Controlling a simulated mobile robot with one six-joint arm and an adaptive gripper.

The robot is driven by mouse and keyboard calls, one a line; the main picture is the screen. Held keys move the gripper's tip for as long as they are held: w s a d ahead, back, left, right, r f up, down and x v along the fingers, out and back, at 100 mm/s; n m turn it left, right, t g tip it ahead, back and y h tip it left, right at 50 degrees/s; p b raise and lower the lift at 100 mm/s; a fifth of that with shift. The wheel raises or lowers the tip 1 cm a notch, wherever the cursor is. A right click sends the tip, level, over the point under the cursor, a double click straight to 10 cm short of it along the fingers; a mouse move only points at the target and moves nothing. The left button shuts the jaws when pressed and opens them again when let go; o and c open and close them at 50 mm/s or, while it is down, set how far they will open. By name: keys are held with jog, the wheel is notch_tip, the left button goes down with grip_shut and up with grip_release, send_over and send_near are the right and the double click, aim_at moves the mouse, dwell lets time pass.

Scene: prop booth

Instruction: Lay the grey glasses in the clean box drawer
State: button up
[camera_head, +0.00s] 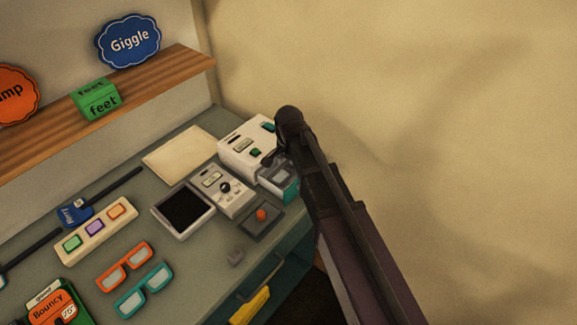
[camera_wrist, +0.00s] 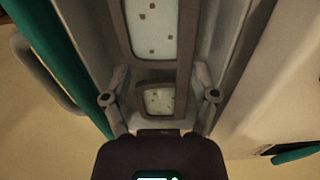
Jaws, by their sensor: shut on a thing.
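The grey glasses (camera_wrist: 186,72) show in the wrist view, with pale lenses that carry several dark specks. My gripper (camera_wrist: 160,108) is shut on them, one finger on each side of the nearer lens. The glasses are over or inside the open drawer (camera_wrist: 62,62), which has a teal front and a grey handle; I cannot tell if they touch its floor. In the head view the white box (camera_head: 243,143) stands at the counter's right end, with its teal-fronted drawer (camera_head: 291,190) pulled out. My arm hides the gripper tips and the glasses there.
Orange glasses (camera_head: 125,266) and teal glasses (camera_head: 143,291) lie on the counter. A grey device with a knob (camera_head: 223,190), a dark-screened panel (camera_head: 184,210), a joystick pad (camera_head: 262,219) and a three-button strip (camera_head: 96,231) stand nearby. A cream sheet (camera_head: 180,152) lies behind. The wall is close on the right.

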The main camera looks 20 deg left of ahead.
jog(key=shift+f+b, duration=0.45)
dwell(1.2)
jog(key=o, duration=1)
jog(key=shift+c, duration=0.2)
jog(key=shift+r, duration=0.1)
jog(key=shift+r+p, duration=3.95)
jog(key=shift+p, duration=0.1)
jog(key=s+d+n, duration=0.2)
jog(key=d, duration=1.6)
jog(key=s+d+n, duration=0.2)
jog(key=s+d, duration=0.1)
jog(key=d, duration=1.5)
jog(key=shift+s+d+n, duration=0.25)
jog(key=shift+s+n, duration=0.05)
jog(key=shift+s, duration=0.05)
